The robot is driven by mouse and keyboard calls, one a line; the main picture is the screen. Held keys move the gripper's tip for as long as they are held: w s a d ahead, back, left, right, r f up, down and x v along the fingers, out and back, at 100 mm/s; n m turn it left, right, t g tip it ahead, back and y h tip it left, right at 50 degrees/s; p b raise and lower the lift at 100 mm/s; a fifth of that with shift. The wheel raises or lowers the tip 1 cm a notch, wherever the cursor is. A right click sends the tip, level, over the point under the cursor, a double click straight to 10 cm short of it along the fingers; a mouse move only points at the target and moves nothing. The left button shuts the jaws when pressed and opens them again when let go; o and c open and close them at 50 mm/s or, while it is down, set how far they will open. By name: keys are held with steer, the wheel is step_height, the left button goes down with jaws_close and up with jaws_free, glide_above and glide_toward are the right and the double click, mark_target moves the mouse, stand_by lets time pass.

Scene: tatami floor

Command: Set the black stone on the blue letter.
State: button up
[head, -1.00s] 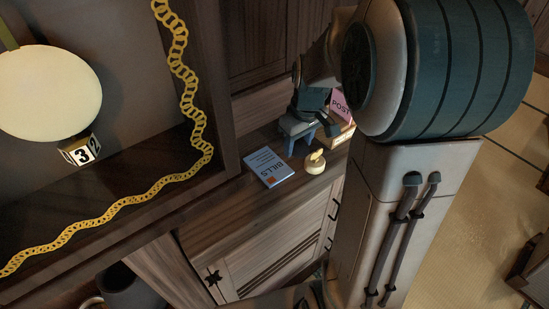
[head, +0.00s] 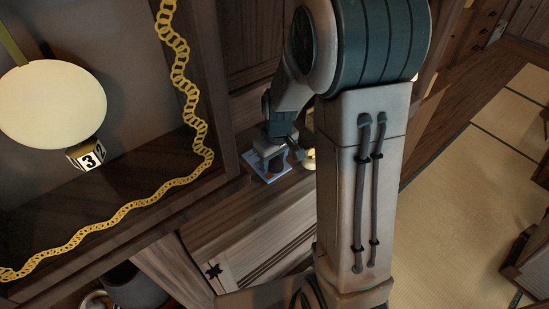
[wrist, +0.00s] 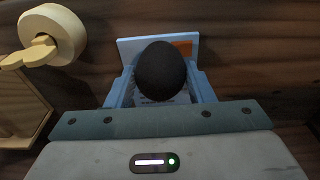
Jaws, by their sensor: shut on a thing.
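The black stone (wrist: 160,70) sits between the two light blue fingers of my gripper (wrist: 161,88) in the wrist view, and the gripper is shut on it. The blue letter (wrist: 130,47) lies flat on the dark wooden top behind and below the stone; its orange patch shows to the right of the stone. In the head view, my gripper (head: 274,164) is over the blue letter (head: 250,158) and hides much of it. The stone cannot be made out in the head view. I cannot tell whether the stone touches the letter.
A round cream object (wrist: 58,30) with a knob stands left of the letter in the wrist view; in the head view it is partly behind my arm (head: 309,158). A wooden box (wrist: 18,105) is at the left edge. A yellow chain (head: 190,90) and a round lamp (head: 52,102) are at left.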

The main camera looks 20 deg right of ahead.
mark_target(277, 162)
steer(key=shift+f, duration=0.2)
steer(key=o, duration=1.2)
steer(key=shift+r, duration=0.1)
steer(key=shift+r, duration=0.45)
step_height(277, 162, up, 10)
steer(key=s, duration=0.1)
steer(key=s+r+m, duration=0.1)
steer(key=s, duration=0.4)
steer(key=s+r+m+t, duration=0.1)
steer(key=s+r+m, duration=0.1)
steer(key=s, duration=0.3)
steer(key=s+r+m+t+b, duration=0.1)
steer(key=s, duration=0.5)
steer(key=shift+d+r+m+h, duration=0.1)
steer(key=shift+r+m+h, duration=0.2)
steer(key=shift+r, duration=0.05)
